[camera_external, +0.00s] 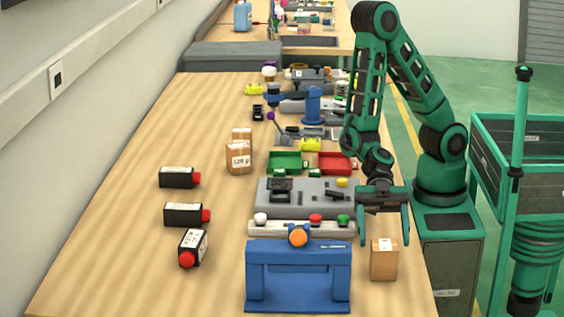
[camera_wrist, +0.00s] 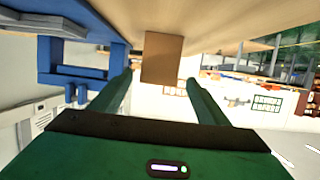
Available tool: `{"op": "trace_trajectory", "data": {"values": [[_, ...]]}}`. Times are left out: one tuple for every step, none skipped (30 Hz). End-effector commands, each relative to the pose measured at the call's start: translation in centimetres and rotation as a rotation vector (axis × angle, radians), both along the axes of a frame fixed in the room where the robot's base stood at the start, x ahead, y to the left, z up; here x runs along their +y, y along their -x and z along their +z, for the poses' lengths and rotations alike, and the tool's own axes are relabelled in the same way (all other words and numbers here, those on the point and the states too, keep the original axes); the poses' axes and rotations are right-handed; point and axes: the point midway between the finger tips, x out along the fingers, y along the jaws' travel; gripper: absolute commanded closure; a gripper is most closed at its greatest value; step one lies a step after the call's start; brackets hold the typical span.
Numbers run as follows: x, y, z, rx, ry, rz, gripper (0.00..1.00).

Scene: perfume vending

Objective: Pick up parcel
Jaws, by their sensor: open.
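A brown cardboard parcel (camera_external: 384,260) with a white label on top stands upright at the right front edge of the wooden table, right of the blue press. My green gripper (camera_external: 384,222) is open and empty, above and slightly behind the parcel, with its fingers pointing down. In the wrist view the parcel (camera_wrist: 163,58) shows beyond and between the two fingertips of my gripper (camera_wrist: 159,82), and I see no contact. Two more cardboard boxes (camera_external: 238,157) stand farther back, near the table's middle.
A blue press (camera_external: 298,272) with an orange knob stands close left of the parcel. A grey panel with colored buttons (camera_external: 300,228) lies behind it. Several black bottles with red caps (camera_external: 184,214) lie at the left. The left side of the table (camera_external: 110,262) is mostly free.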

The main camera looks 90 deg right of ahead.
Motion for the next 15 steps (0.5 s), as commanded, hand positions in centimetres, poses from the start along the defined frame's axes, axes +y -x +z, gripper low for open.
{"op": "trace_trajectory", "data": {"values": [[0.8, 0.2, -0.2, 0.001, -0.001, 0.005, 0.31], [1.3, 0.2, -0.4, 0.000, -0.001, 0.005, 0.31], [1.9, 0.1, -0.6, -0.001, -0.001, 0.003, 0.31], [2.3, 0.1, -0.7, -0.001, -0.001, 0.003, 0.31], [2.6, 0.2, -0.8, -0.001, -0.001, 0.004, 0.31], [3.1, 0.1, -0.9, 0.000, 0.000, 0.003, 0.31], [3.3, 0.1, -1.0, 0.000, 0.000, 0.003, 0.31], [3.5, 0.1, -1.1, 0.000, 0.000, 0.003, 0.31], [3.8, 0.1, -1.2, 0.000, 0.000, 0.002, 0.31], [3.9, 0.1, -1.2, 0.001, 0.000, 0.002, 0.31], [4.0, 0.0, -1.2, 0.000, -0.001, 0.001, 0.31], [4.2, 0.0, -1.3, 0.000, -0.001, 0.001, 0.31], [4.4, 0.0, -1.4, 0.000, -0.001, 0.001, 0.31], [4.7, 0.0, -1.5, 0.001, -0.001, 0.002, 0.31], [5.1, 0.0, -1.7, 0.000, 0.000, 0.003, 0.31]]}}
